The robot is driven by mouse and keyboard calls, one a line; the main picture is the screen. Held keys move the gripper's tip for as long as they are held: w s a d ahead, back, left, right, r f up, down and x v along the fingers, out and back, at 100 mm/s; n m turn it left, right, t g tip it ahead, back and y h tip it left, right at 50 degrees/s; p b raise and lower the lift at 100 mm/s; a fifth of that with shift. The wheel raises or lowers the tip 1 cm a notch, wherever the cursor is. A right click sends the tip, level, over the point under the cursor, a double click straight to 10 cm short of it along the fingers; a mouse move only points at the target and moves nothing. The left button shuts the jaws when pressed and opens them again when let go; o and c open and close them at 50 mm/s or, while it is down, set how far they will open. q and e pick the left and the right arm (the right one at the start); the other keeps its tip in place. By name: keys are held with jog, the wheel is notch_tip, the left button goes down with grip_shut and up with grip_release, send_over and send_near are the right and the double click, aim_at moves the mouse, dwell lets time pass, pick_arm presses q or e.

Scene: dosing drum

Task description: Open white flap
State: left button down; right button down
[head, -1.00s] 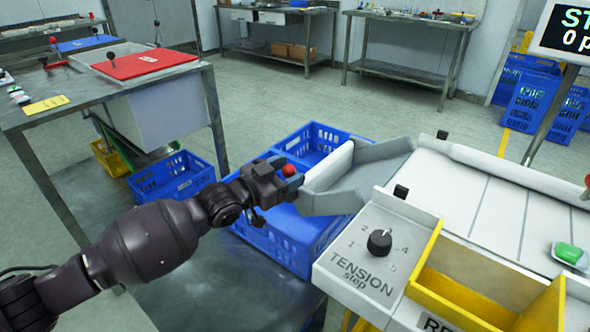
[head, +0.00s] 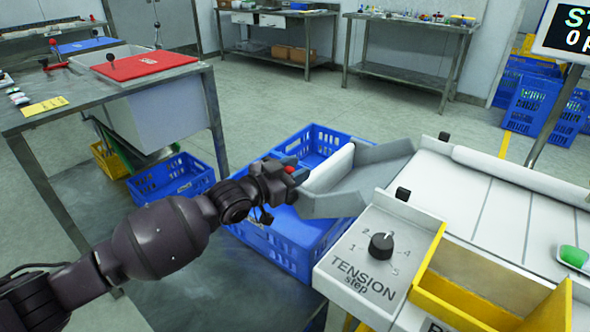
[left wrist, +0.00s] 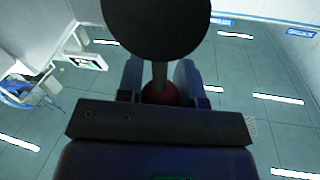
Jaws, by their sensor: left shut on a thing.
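The white flap (head: 329,168) stands upright, slanted across the end of the grey chute (head: 365,180), above a blue crate. My left gripper (head: 291,168) is at the left side of the flap, shut on a red knob (head: 289,169). Most of the knob is hidden by the fingers in the head view. In the left wrist view, the red knob (left wrist: 160,93) shows between the fingers, with a pale stem and a large black round shape in front. How the knob joins the flap is hidden. My right gripper is not in view.
A blue crate (head: 275,248) stands under the chute. A tension panel with a black dial (head: 381,243) and a yellow tray (head: 483,300) are to the right. A green item (head: 573,257) lies on the white belt (head: 480,195). A metal table (head: 90,92) with a red lid stands left.

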aim_at(309, 183)
pick_arm(q)
jog(key=shift+s+d+r+m+p, duration=0.3)
jog(key=shift+d+m+p, duration=0.15)
jog(key=shift+m+p, duration=0.35)
jog(key=shift+s+d+f+m+y+p, duration=0.2)
jog(key=shift+d+m+p, duration=0.1)
jog(key=shift+m, duration=0.25)
jog(key=shift+s+d+f+m+y+p, duration=0.15)
jog(key=shift+m+p, duration=0.15)
jog(key=shift+m, duration=0.25)
jog(key=shift+s+d+f+m+p, duration=0.3)
jog(key=shift+d+m+p, duration=0.15)
jog(key=shift+m, duration=0.45)
jog(key=shift+s+d+f+m+y, duration=0.1)
jog(key=shift+f+m+y, duration=0.1)
jog(key=shift+m+y, duration=0.15)
jog(key=shift+f+p, duration=0.2)
jog(key=shift+p, duration=0.15)
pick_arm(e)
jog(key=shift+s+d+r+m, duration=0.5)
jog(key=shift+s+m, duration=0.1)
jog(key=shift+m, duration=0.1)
pick_arm(q)
jog(key=shift+s, duration=0.1)
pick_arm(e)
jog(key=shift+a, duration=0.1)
pick_arm(q)
jog(key=c, duration=0.8)
grip_release()
jog(key=shift+f, duration=0.1)
